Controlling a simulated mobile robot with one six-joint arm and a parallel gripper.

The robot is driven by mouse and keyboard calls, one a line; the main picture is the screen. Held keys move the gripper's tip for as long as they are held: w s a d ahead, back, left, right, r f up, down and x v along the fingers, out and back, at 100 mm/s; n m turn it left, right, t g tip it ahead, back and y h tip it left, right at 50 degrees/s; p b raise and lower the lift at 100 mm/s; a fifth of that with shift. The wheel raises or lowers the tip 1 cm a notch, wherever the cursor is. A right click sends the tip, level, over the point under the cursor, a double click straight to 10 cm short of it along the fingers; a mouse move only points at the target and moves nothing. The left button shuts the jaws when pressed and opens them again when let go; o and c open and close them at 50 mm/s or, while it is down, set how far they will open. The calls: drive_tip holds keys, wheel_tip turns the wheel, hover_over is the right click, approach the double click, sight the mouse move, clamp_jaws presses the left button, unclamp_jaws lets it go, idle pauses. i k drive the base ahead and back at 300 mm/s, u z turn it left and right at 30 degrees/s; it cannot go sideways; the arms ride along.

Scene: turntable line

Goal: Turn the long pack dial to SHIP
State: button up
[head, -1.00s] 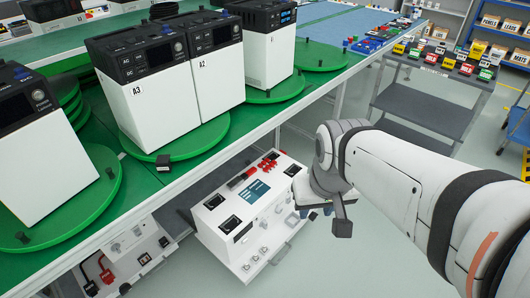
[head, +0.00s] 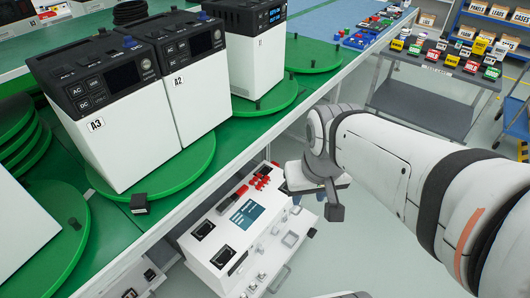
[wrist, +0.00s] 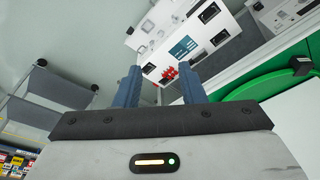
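Two tall white packs with black tops, marked A3 (head: 118,140) and A2 (head: 195,95), stand side by side on a green turntable (head: 150,180). A third white pack (head: 258,65) with a lit blue display stands on the turntable behind. Small blue knobs show on top of A3 (head: 129,42) and A2 (head: 203,16). I cannot tell which is the long pack, nor read any SHIP mark. My gripper (wrist: 160,88) is open and empty, its two blue fingers apart in the wrist view.
A white test box (head: 235,258) with red plugs sits low beside the green bench (head: 345,75). It also shows beyond my fingers in the wrist view (wrist: 160,22). A grey cart (head: 425,95) with coloured blocks stands at right. Open floor lies between bench and cart.

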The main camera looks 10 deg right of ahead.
sight(276, 231)
drive_tip(key=u, duration=1.9)
drive_tip(key=k, duration=1.2)
drive_tip(key=z, duration=0.55)
drive_tip(key=i, duration=1)
drive_tip(key=z, duration=0.05)
